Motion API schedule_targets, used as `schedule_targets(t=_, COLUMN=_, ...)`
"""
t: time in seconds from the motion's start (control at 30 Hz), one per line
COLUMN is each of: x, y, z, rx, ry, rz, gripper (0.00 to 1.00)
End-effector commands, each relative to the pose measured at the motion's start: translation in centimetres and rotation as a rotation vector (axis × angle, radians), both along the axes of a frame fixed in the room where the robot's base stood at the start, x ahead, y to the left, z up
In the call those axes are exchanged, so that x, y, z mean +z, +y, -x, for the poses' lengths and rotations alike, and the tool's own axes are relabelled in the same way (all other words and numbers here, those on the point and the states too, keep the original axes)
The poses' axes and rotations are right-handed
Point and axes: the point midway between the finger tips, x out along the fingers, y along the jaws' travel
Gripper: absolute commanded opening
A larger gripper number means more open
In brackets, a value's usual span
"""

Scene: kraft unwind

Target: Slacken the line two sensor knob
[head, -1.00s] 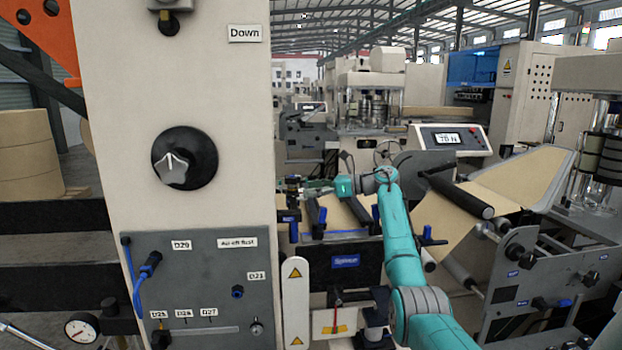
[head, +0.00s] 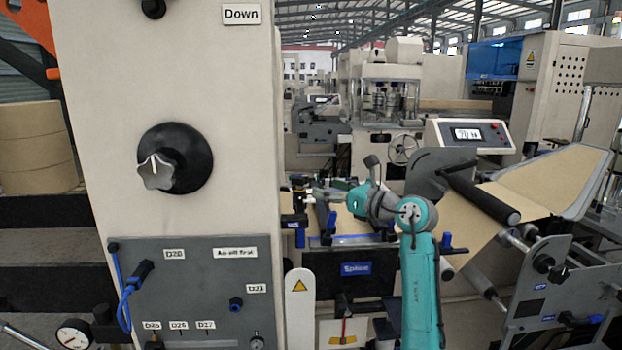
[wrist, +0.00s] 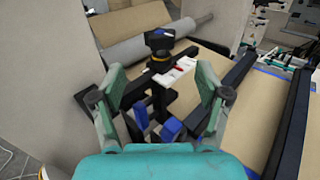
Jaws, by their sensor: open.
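In the wrist view, a sensor unit with a black round knob (wrist: 159,40) and a yellow ring below it stands upright beyond my fingertips. A white and red plate (wrist: 174,73) sits just below it. Blue knobs (wrist: 170,128) show lower down on the black bracket; I cannot tell which knob belongs to line two. My gripper (wrist: 161,76) is open and empty, its teal fingers either side of the bracket in the picture, with no visible contact. In the head view the sensor unit (head: 299,192) is small, left of my wrist, and my fingers are too small to make out.
A kraft web (wrist: 258,115) and a dark bar (wrist: 289,125) lie to the right in the wrist view, with a grey roller (wrist: 150,42) behind. In the head view, a large cream column (head: 95,120) with a star-shaped knob (head: 156,172) stands close at left. A display (head: 467,134) stands right.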

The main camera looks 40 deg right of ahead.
Motion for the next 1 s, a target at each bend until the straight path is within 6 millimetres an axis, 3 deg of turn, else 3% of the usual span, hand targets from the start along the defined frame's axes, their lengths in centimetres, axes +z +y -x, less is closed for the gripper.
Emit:
schedule_targets(t=0.17, x=0.1, y=0.5, z=-1.4, rx=0.002, ry=-0.002, rz=-0.001, gripper=0.76)
schedule_targets(t=0.63, x=0.1, y=1.7, z=-8.9, rx=0.001, ry=-0.001, rz=0.000, gripper=0.76)
schedule_targets(t=1.0, x=0.1, y=1.9, z=-10.6, rx=0.000, ry=-0.002, rz=0.001, gripper=0.76)
